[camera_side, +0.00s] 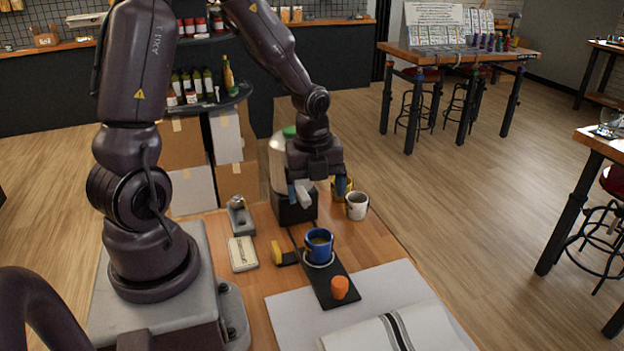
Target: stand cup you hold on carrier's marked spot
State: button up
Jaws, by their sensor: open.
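A blue cup (319,248) stands upright on the black carrier (326,289), a long dark board on the table. A white ring mark (318,264) shows around the cup's base, so the cup appears to stand on it; whether it is exactly centred I cannot tell. My gripper (320,191) is open and empty, above and behind the blue cup, apart from it. An orange object (340,287) sits at the carrier's near end.
A white cup (356,206) and a yellow cup (349,187) stand behind, close to my gripper. A black box (292,213) is beneath it. A yellow-and-black item (283,256) and a cream box (242,254) lie left. A striped cloth (372,338) lies in front.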

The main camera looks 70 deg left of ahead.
jog(key=s+d+r+n+t, duration=0.2)
jog(key=s+d+r+n, duration=0.2)
jog(key=r+n, duration=0.5)
jog(key=s+d+r+n+t, duration=0.3)
jog(key=s+d+r+n, duration=0.2)
jog(key=r+n, duration=0.4)
jog(key=shift+d+r+n, duration=0.25)
jog(key=shift+d+n, duration=0.35)
jog(key=shift+n, duration=0.5)
